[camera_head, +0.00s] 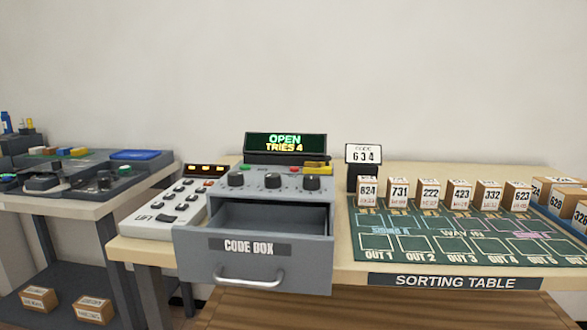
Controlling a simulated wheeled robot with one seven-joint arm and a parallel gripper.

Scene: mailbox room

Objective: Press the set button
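The code box (254,243) is a grey unit on the table with its drawer (270,220) pulled open and apparently empty. Its display (285,142) reads "OPEN TRIES 4". Several dark knobs (273,180) line its top, with a green button (245,168) at the left and a yellow piece (317,168) at the right. Left of it lies a white key panel (190,198) with dark keys and a small lit display (206,170). A wider dark key (166,218) sits near its front. No set label is clearly readable. My gripper is not in view.
A side table (60,205) with equipment stands left. The drawer sticks out past the table's front edge.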

